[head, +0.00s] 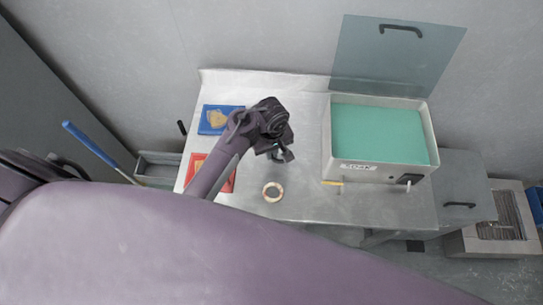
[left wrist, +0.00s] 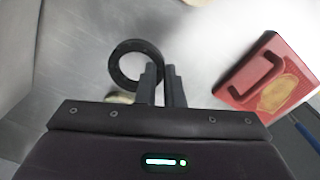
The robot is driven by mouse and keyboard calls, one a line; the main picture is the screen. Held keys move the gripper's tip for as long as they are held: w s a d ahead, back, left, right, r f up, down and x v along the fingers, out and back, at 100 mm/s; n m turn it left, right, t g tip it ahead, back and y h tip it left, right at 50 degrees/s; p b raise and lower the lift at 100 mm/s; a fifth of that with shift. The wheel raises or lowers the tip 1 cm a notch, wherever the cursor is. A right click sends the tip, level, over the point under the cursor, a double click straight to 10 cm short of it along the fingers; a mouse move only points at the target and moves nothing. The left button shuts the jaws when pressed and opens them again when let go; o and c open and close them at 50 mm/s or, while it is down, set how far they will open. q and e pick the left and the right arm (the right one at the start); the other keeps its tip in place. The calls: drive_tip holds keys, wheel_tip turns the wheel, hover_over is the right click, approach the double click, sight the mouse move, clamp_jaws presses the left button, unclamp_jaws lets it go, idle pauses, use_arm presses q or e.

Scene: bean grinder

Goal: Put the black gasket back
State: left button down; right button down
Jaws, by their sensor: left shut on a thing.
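The black gasket (left wrist: 114,67) is a dark ring in the left wrist view. My left gripper (left wrist: 160,72) is shut on its right side, and the ring sticks out to the left of the fingers. In the head view my left gripper (head: 283,154) hangs over the middle of the metal table (head: 305,208), and the gasket is hard to make out there. A cream ring (head: 265,192) lies on the table just below the gripper in the picture. My right gripper is not in view.
A white SOAK tank (head: 345,168) with a green surface stands at the right, its glass lid (head: 395,60) raised. A red block (head: 229,186) lies on the left side of the table, partly behind my arm, and a blue block (head: 212,119) lies farther back.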

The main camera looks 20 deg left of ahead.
use_arm(q)
drive_tip(key=shift+f+p, duration=0.3)
drive_tip(key=shift+f, duration=1.85)
drive_tip(key=c, duration=1.6)
unclamp_jaws()
drive_tip(key=shift+o, duration=0.2)
drive_tip(key=shift+r, duration=0.1)
wheel_tip(320, 180, up, 12)
drive_tip(key=shift+f+b, duration=0.1)
drive_tip(key=shift+b, duration=1.1)
